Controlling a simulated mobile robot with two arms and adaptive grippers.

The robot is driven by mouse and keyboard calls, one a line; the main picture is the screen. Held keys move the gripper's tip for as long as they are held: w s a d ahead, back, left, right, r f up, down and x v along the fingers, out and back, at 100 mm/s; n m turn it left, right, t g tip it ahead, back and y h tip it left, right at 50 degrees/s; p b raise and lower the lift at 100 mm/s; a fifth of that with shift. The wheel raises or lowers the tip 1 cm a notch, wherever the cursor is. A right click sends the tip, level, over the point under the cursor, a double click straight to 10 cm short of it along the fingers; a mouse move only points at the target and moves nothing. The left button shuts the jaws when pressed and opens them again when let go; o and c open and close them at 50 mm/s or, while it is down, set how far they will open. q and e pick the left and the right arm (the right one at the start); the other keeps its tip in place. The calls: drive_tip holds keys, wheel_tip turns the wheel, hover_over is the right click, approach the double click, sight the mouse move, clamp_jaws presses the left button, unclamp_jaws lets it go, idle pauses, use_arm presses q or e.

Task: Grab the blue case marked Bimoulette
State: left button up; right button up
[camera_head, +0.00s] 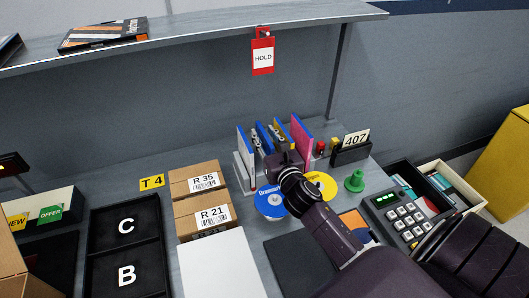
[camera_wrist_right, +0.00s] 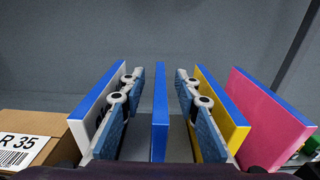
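A row of thin upright cases stands in a light rack (camera_head: 243,172) at the back of the bench. In the right wrist view, a blue case (camera_wrist_right: 160,112) stands edge-on in the middle; its lettering is not visible. My right gripper (camera_wrist_right: 161,80) is open, one finger on each side of this blue case, with gaps showing. It also shows over the rack in the head view (camera_head: 269,138). A white case with a blue edge (camera_wrist_right: 97,105) is left of the fingers. A yellow case with a blue edge (camera_wrist_right: 223,115) and a pink case (camera_wrist_right: 268,120) are to the right. My left gripper is out of view.
Cartons R 35 (camera_head: 197,179) and R 21 (camera_head: 204,215) are left of the rack. The 407 card holder (camera_head: 352,153) is right; a shelf (camera_head: 200,30) runs above.

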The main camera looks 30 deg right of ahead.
clamp_jaws()
drive_tip(key=shift+r, duration=0.1)
idle(0.5)
